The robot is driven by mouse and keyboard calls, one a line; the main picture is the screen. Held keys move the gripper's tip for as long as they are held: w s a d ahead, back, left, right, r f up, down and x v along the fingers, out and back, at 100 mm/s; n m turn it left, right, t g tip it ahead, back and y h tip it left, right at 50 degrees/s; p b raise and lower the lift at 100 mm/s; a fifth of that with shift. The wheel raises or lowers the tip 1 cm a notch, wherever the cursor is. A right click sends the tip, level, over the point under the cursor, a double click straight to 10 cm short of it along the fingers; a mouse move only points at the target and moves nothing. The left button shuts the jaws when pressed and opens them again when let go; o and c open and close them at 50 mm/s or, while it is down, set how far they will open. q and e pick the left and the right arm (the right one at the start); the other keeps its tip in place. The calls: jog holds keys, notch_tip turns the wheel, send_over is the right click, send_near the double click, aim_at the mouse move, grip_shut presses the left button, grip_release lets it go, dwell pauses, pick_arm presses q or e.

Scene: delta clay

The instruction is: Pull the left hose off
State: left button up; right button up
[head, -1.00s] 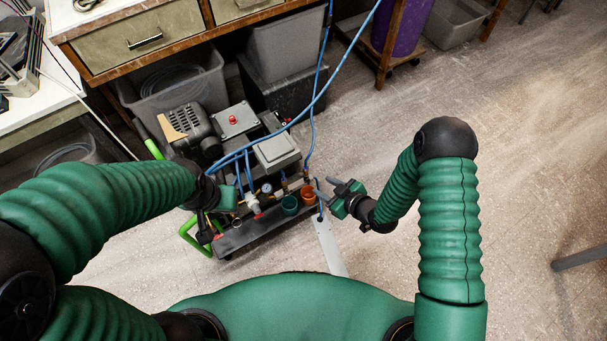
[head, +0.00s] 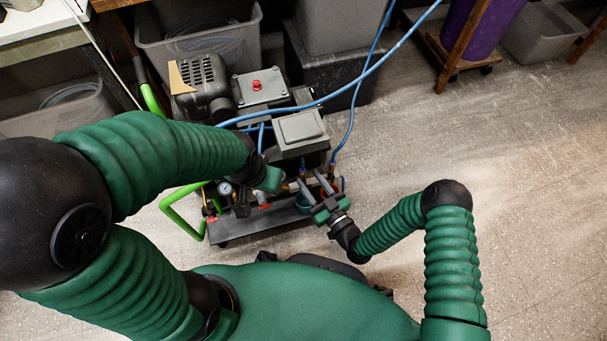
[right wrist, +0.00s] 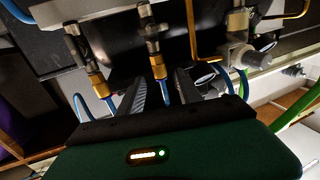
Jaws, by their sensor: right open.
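Two blue hoses hang from brass fittings on the compressor (head: 262,87). In the right wrist view, one blue hose (right wrist: 165,97) under its brass fitting (right wrist: 158,68) lies between the spread fingers of my right gripper (right wrist: 163,92). The other blue hose (right wrist: 107,101) is outside the fingers, to the left in that view. In the head view, my right gripper (head: 314,187) is open at the compressor's front, its fingers pointing at the fittings. My left gripper (head: 270,179) is at the compressor front, left of the right one; its fingers are hidden or too dark to judge.
A green tube handle (head: 172,208) juts out at the compressor's left. Grey bins (head: 200,42) stand behind. The floor (head: 450,130) to the right is clear.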

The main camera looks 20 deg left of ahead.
jog(key=b+x, duration=0.1)
jog(key=x, duration=0.3)
jog(key=shift+w+a, duration=0.15)
jog(key=shift+a, duration=0.15)
grip_shut()
jog(key=shift+d+f, duration=0.1)
dwell(1.0)
